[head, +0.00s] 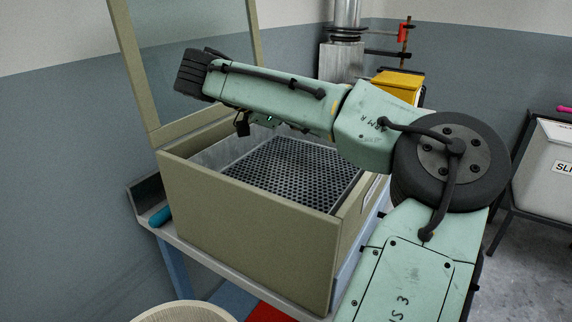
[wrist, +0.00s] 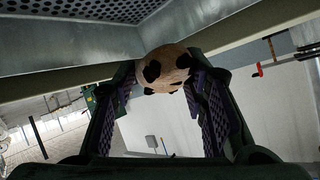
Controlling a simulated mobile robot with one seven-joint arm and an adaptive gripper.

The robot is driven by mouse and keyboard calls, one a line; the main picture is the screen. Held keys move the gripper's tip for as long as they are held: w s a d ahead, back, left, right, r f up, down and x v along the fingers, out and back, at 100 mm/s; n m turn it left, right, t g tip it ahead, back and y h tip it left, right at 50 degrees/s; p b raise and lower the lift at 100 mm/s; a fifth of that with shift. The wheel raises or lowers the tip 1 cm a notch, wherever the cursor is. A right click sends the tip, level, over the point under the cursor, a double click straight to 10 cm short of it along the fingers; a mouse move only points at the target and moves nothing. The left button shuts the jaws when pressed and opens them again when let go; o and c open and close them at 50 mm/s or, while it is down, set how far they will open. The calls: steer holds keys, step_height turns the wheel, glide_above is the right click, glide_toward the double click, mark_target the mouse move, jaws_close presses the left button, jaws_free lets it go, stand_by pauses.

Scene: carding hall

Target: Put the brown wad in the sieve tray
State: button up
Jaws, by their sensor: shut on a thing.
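The brown wad (wrist: 168,68), a roundish tan-brown lump with dark patches, sits between the fingertips of my gripper (wrist: 165,76) in the wrist view. My gripper is shut on it. In the head view the wad does not show clearly, and my arm hides most of the gripper. The sieve tray (head: 285,172), a dark perforated sheet, lies inside an open beige box below my forearm. Its perforated surface also shows at the top left of the wrist view (wrist: 75,9), apart from the wad.
The beige box (head: 245,212) has raised walls around the tray and a framed clear panel (head: 190,45) standing behind it. It stands on a table with a blue-handled tool (head: 160,217) at the left. A yellow box (head: 398,84) and a metal pipe (head: 346,14) stand behind.

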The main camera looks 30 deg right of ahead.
steer(key=b, duration=0.1)
glide_above(307, 174)
step_height(307, 174, down, 4)
steer(key=shift+f, duration=0.1)
steer(key=shift+f+b, duration=0.7)
steer(key=shift+f, duration=2)
steer(key=shift+f+b, duration=0.25)
steer(key=shift+b, duration=0.05)
steer(key=o, duration=0.9)
steer(key=shift+r, duration=0.25)
steer(key=p+v, duration=0.1)
steer(key=v, duration=0.2)
steer(key=p+v, duration=0.1)
steer(key=v, duration=0.2)
steer(key=shift+w+r, duration=0.1)
steer(key=shift+r, duration=0.25)
steer(key=shift+a+r+p, duration=0.15)
steer(key=shift+a+p, duration=0.3)
steer(key=shift+p, duration=0.4)
steer(key=shift+a+p, duration=0.3)
steer(key=shift+p, duration=0.05)
